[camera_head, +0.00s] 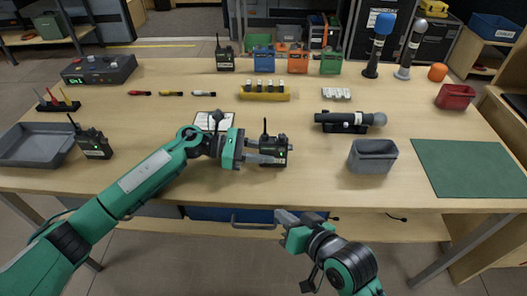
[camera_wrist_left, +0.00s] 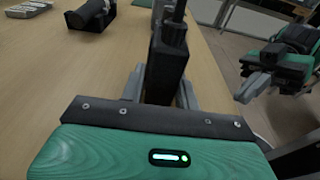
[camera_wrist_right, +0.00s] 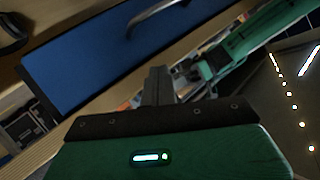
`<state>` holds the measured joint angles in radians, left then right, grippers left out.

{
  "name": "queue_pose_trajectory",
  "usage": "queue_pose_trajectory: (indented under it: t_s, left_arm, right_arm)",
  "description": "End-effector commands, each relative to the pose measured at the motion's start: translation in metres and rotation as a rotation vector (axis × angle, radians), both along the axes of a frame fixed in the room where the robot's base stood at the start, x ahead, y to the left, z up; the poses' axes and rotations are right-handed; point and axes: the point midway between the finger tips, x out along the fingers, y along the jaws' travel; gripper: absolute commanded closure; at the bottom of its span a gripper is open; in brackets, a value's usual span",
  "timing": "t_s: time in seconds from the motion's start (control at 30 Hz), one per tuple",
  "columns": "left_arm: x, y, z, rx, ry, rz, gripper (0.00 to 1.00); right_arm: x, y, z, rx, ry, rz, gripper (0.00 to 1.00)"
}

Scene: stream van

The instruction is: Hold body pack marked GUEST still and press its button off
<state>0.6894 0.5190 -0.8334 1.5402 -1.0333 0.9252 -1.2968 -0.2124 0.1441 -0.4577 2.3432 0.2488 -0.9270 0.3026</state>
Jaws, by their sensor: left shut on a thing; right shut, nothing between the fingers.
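A black body pack (camera_head: 273,152) with a short antenna and a small green light stands upright near the front middle of the table. My left gripper (camera_head: 257,150) is shut on it from the left. In the left wrist view the pack (camera_wrist_left: 169,62) sits between the two fingers. I cannot read its marking, and its button is not clear. Two similar packs stand apart: one at the left (camera_head: 94,144), one at the back (camera_head: 225,56). My right gripper (camera_head: 284,217) is shut and empty, in front of the table edge and below the pack.
A grey bin (camera_head: 373,158) and a microphone in a black cradle (camera_head: 345,122) stand to the right of the held pack. A paper card (camera_head: 214,121) lies behind my left wrist. A blue drawer (camera_head: 215,214) with a handle is under the front edge. A green mat (camera_head: 468,166) lies right.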

Motion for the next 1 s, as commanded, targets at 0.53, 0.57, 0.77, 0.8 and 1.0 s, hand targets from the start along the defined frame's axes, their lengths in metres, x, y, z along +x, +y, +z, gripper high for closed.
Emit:
queue_pose_trajectory:
  t_s: [0.53,0.57,0.77,0.8,1.0]
  left_arm:
    - [0.000,0.000,0.000,0.000,0.000,0.000,0.94]
    - [0.000,0.000,0.000,0.000,0.000,0.000,0.94]
    - [0.000,0.000,0.000,0.000,0.000,0.000,0.94]
    - [0.000,0.000,0.000,0.000,0.000,0.000,0.94]
    - [0.000,0.000,0.000,0.000,0.000,0.000,0.94]
  right_arm:
    - [0.031,0.000,0.073,0.270,-0.093,0.073,1.00]
    - [0.035,0.000,0.073,0.270,-0.093,0.073,1.00]
    - [0.063,0.000,0.072,0.268,-0.093,0.073,1.00]
    - [0.069,0.000,0.072,0.267,-0.093,0.072,1.00]
    - [0.093,0.000,0.072,0.267,-0.092,0.073,1.00]
